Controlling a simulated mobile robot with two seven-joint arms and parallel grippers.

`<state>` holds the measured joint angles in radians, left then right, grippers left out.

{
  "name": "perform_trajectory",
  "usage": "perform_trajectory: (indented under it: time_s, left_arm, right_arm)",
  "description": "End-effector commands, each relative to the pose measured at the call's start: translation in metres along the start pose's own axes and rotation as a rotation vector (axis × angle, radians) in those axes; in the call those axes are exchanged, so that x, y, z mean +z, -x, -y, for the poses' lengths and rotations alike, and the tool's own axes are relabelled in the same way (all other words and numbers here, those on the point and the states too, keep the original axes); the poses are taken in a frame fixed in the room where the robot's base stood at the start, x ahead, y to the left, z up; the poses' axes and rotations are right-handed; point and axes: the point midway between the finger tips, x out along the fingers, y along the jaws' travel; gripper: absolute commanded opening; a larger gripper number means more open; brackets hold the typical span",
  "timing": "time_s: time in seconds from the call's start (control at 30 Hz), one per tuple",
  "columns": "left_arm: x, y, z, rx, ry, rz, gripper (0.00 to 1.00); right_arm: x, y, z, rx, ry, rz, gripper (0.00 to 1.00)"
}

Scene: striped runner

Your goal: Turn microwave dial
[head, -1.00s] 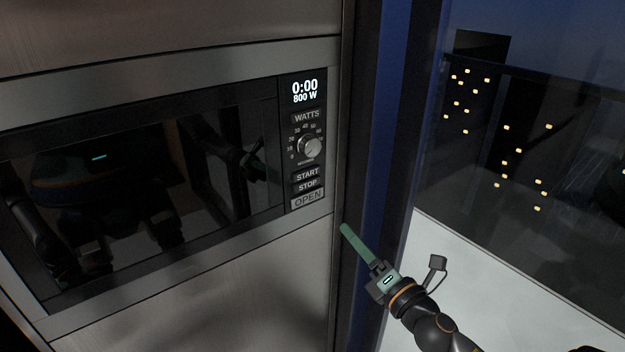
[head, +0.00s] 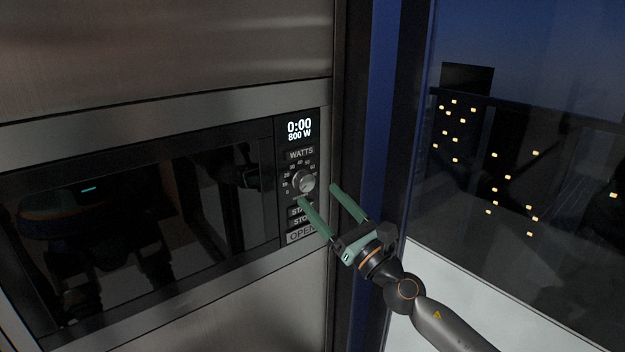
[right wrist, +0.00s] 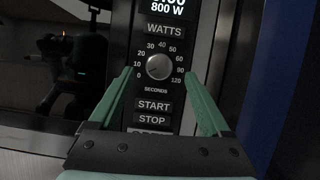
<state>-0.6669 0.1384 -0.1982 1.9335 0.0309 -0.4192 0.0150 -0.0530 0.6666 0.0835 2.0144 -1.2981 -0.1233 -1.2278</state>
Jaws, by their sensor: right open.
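The microwave (head: 130,200) is built into a metal wall panel, with a dark glass front and a control strip on its right. Its display (head: 299,129) reads 0:00 and 800 W. The round silver dial (head: 303,182) sits below the WATTS button, ringed by numbers marked in seconds. In the right wrist view the dial (right wrist: 158,67) lies between my green fingertips, a little beyond them. My right gripper (head: 317,194) is open and empty, just in front of and slightly below right of the dial. My left gripper is not directly in view.
START (right wrist: 153,106) and STOP (right wrist: 152,119) buttons lie below the dial, with the OPEN button (head: 301,236) under them. A blue window frame post (head: 376,120) stands right of the microwave, with a dark glass pane beyond.

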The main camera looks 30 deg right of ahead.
Motion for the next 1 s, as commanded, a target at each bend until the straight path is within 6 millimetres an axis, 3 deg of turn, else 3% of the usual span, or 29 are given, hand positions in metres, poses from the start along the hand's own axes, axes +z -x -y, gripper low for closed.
perform_trajectory:
  time_s: [0.1, 0.3, 0.7, 1.0]
  left_arm:
    - [0.002, 0.007, 0.003, -0.009, 0.004, 0.011, 0.00]
    - [0.000, 0.009, 0.005, -0.016, 0.007, 0.003, 0.00]
    - [-0.001, 0.009, 0.005, -0.016, 0.009, 0.002, 0.00]
    - [-0.001, 0.009, 0.005, -0.016, 0.009, 0.004, 0.00]
  right_arm:
    - [0.003, -0.018, 0.000, -0.001, 0.000, 0.002, 0.82]
    - [0.001, -0.035, 0.000, -0.001, -0.002, 0.000, 0.82]
    - [-0.001, -0.040, 0.000, 0.000, -0.002, -0.001, 0.82]
    - [-0.001, -0.040, 0.000, 0.000, -0.002, -0.001, 0.49]
